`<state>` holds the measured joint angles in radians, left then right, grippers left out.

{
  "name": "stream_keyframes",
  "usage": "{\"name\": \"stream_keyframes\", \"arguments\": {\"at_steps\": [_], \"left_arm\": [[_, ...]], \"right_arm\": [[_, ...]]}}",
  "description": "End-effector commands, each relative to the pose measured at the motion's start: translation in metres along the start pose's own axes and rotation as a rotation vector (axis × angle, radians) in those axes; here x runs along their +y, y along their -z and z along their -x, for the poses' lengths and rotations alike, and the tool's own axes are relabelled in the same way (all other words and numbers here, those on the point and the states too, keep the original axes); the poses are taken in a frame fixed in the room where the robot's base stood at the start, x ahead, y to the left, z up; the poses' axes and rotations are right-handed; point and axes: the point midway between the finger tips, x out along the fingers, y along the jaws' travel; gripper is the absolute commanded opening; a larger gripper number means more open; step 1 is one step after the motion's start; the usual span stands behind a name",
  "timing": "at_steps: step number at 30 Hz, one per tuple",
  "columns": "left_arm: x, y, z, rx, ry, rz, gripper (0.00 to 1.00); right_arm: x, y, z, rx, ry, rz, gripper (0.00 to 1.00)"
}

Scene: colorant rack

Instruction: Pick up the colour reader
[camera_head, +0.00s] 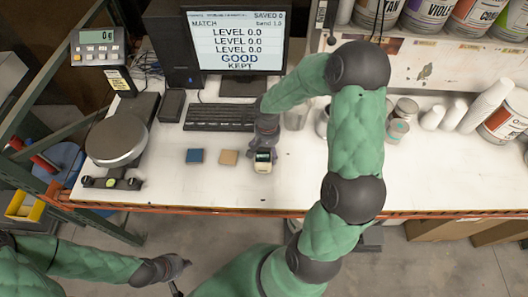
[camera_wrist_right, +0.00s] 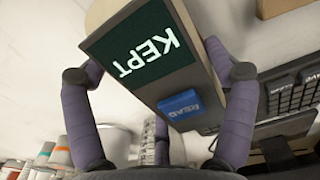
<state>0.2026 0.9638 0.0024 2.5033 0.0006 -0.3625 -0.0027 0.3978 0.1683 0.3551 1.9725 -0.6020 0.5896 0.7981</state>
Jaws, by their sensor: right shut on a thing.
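The colour reader (camera_head: 263,160) is a pale handheld device near the front of the white bench, in front of the keyboard. In the right wrist view, the colour reader (camera_wrist_right: 160,65) shows a dark screen reading "KEPT" and a blue READ button. My right gripper (camera_head: 264,149) is shut on it, with purple fingers along its two sides; the right gripper (camera_wrist_right: 159,75) also frames it in the wrist view. I cannot tell whether the reader touches the bench. My left gripper (camera_head: 174,270) is low at the left, in front of the bench and away from the reader; its finger opening is unclear.
A scale (camera_head: 117,140) stands farther left. The keyboard (camera_head: 219,117) and monitor (camera_head: 236,40), reading "GOOD KEPT", are behind. Cans (camera_head: 396,130) and cups (camera_head: 487,104) stand to the right.

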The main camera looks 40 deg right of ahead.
Motion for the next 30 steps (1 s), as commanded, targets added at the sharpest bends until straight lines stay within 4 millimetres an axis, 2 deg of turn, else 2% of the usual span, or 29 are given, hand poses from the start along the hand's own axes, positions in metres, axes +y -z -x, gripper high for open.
{"name": "stream_keyframes", "arguments": {"at_steps": [7, 12, 21, 30], "left_arm": [[0.000, 0.000, 0.001, 0.000, 0.000, 0.000, 0.00], [0.001, 0.000, 0.003, 0.000, 0.000, 0.000, 0.00], [0.002, 0.000, 0.006, 0.000, 0.000, 0.000, 0.00], [0.002, 0.000, 0.006, 0.000, 0.000, 0.000, 0.00]], "right_arm": [[0.000, 0.001, 0.007, 0.002, 0.000, 0.000, 0.26], [0.000, 0.002, 0.034, 0.006, 0.001, -0.002, 0.26], [-0.021, -0.044, 0.092, 0.007, 0.003, 0.004, 0.26], [-0.046, -0.101, 0.118, 0.003, 0.001, 0.005, 0.26]]}}
